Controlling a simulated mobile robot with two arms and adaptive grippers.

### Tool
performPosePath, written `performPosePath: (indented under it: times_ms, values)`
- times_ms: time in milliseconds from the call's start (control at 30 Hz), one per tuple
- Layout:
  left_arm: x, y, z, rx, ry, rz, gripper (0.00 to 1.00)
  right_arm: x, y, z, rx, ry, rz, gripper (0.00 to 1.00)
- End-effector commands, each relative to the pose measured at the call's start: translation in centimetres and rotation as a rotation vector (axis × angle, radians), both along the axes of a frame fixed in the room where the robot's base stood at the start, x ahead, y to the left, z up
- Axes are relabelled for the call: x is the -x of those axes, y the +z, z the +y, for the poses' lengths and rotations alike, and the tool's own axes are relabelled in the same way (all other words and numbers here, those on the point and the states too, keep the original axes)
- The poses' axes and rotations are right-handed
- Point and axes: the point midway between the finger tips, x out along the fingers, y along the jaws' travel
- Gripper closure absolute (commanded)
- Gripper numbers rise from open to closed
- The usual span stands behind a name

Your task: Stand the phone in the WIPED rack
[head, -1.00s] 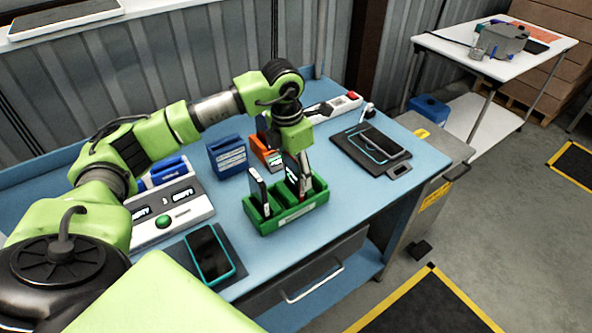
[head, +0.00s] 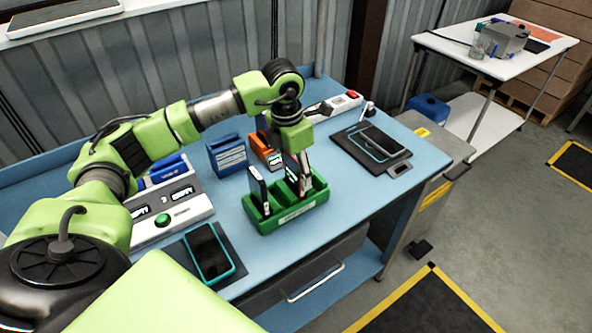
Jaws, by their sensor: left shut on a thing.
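The green rack (head: 292,214) stands near the front edge of the blue bench. I cannot read the label on its front. A dark phone (head: 258,186) stands upright in its left part. My left gripper (head: 302,178) points down over the right part of this rack and is shut on a slim phone (head: 291,172). That phone is upright, with its lower end at the slots; I cannot tell whether it touches the bottom. The gripper hides part of it. My right gripper is out of view.
A blue rack (head: 227,155) and an orange rack (head: 268,154) stand behind. Phones lie on dark mats at front left (head: 208,249) and back right (head: 377,144). A grey panel with a green button (head: 162,220) is left. Bare bench lies right of the green rack.

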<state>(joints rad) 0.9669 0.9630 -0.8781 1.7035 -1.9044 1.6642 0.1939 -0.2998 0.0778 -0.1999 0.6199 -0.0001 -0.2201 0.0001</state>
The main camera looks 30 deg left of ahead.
Motion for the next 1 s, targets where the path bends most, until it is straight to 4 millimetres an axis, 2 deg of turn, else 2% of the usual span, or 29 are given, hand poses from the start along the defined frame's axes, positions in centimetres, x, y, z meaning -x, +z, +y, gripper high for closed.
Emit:
performPosePath:
  times_ms: [33, 100, 400, 533, 667, 1000]
  values:
    - [0.0, 0.0, 0.0, 0.000, 0.000, -0.001, 0.48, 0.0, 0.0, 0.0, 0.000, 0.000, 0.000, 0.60]
    - [0.0, 0.0, 0.0, 0.000, 0.000, -0.001, 0.31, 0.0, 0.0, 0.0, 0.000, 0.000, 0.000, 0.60]
    - [0.0, 0.0, 0.0, 0.000, 0.000, 0.001, 0.31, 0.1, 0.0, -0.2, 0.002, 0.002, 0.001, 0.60]
    - [0.0, 0.6, 0.0, 0.000, 0.000, -0.001, 0.31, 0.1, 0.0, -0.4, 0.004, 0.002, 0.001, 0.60]
    - [0.2, 2.6, 0.2, -0.002, 0.000, -0.004, 0.31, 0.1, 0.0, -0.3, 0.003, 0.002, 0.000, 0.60]
    - [0.9, 9.6, 0.4, 0.000, 0.001, -0.005, 0.31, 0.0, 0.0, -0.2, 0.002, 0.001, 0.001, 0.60]
